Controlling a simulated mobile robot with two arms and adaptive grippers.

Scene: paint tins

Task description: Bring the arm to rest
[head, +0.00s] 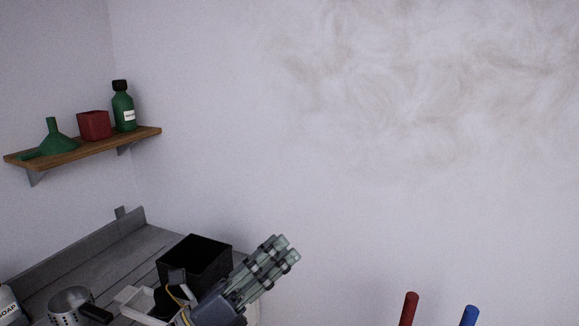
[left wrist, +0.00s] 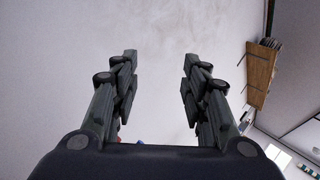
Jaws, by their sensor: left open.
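My left gripper (head: 284,250) is at the lower middle of the head view, raised and pointing up and to the right, in front of the wall. In the left wrist view my left gripper (left wrist: 158,75) has its two fingers spread apart with only pale wall between them. It is open and holds nothing. My right gripper is not in view.
A grey bench (head: 95,266) stands at lower left with a black bin (head: 194,264), a metal cup (head: 72,304) and a soap bottle (head: 9,306). A wooden shelf (head: 84,148) holds a green funnel (head: 57,142), red box (head: 94,125) and green bottle (head: 123,107).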

